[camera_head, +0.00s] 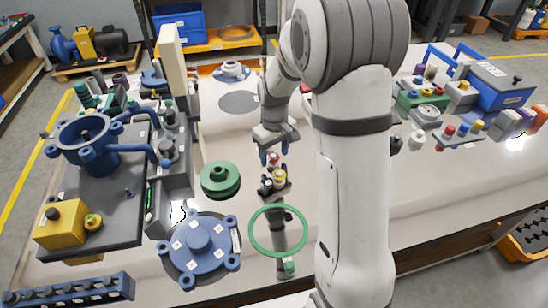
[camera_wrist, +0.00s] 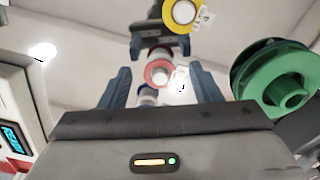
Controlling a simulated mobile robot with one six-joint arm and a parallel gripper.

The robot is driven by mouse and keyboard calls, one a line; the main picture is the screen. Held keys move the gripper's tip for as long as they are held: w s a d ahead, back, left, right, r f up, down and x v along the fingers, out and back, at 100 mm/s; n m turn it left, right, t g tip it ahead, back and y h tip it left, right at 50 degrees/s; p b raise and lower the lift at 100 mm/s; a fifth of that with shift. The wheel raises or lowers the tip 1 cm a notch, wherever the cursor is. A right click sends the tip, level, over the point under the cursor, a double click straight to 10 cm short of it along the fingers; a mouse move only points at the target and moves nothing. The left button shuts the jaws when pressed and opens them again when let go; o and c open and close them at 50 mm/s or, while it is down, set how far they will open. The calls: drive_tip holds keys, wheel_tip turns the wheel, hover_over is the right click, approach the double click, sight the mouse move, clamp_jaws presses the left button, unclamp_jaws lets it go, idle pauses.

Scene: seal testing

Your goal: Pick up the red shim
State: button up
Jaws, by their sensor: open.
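The red shim (camera_wrist: 156,72) shows in the wrist view as a small red ring with a pale centre, between the fingers of my gripper (camera_wrist: 160,72). Open space shows on both sides of it, so the fingers appear apart from it. In the head view the shim (camera_head: 273,158) is a small red spot below my gripper (camera_head: 275,154), which is open and points down at a dark holder (camera_head: 270,188). A yellow ring (camera_wrist: 181,13) with a white tag marked 4 sits beyond it. A blue piece (camera_wrist: 148,94) lies nearer, partly hidden by my gripper.
A green grooved wheel (camera_head: 220,179) stands close to the left of the holder. A blue lobed cover (camera_head: 200,252) and a green ring (camera_head: 278,232) are nearer the front. A blue vessel (camera_head: 88,145) stands at left. The tabletop right of my arm is mostly clear in front.

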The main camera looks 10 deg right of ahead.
idle(0.3)
drive_tip(key=c, duration=1.1)
